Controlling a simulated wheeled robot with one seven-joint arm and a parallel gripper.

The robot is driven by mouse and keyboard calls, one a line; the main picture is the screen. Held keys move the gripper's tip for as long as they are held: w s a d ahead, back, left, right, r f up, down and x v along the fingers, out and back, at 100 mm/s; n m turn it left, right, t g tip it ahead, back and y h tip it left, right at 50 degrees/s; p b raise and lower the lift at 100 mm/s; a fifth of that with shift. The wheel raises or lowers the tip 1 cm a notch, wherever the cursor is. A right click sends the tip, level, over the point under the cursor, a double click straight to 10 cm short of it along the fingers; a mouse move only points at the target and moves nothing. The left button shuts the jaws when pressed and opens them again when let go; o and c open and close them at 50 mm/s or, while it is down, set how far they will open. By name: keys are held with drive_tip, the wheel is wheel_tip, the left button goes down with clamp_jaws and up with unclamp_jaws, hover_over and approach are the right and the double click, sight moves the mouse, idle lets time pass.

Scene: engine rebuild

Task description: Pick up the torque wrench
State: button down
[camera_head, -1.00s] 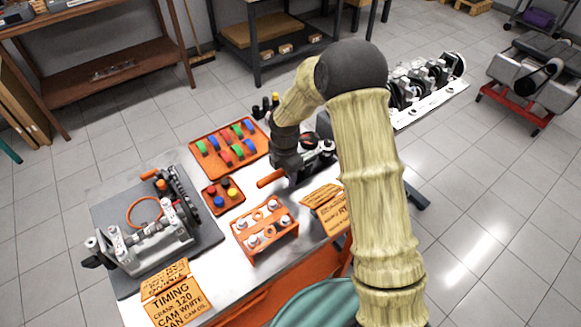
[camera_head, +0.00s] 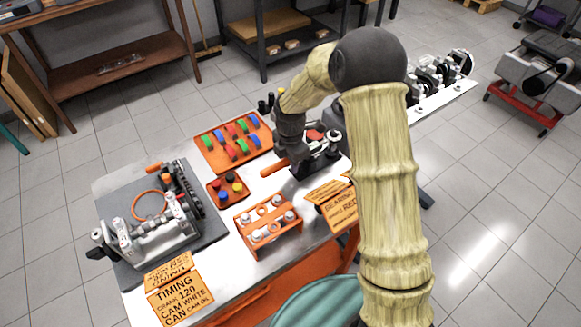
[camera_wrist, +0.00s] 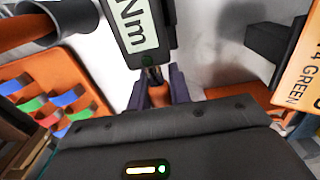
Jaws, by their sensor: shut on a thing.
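The torque wrench shows in the head view as an orange handle (camera_head: 274,168) sticking out to the left below my gripper (camera_head: 292,150), over the work table. In the wrist view its display (camera_wrist: 143,25), marked Nm, is close up at the top. My gripper's dark fingers (camera_wrist: 158,90) are closed on both sides of a narrow orange-brown part of the wrench just below the display. The rest of the wrench is hidden by the gripper and wrist in the head view. I cannot tell whether the wrench touches the table.
An orange tray (camera_head: 203,157) of coloured clips is left of my gripper, with a small tray (camera_head: 222,205) of caps below it. An orange rack (camera_head: 262,248) stands in front. An engine part lies on a grey mat (camera_head: 125,270). Orange signs (camera_head: 342,212) stand at the front edge.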

wheel_tip(320, 180, up, 8)
drive_tip(key=shift+f, duration=0.25)
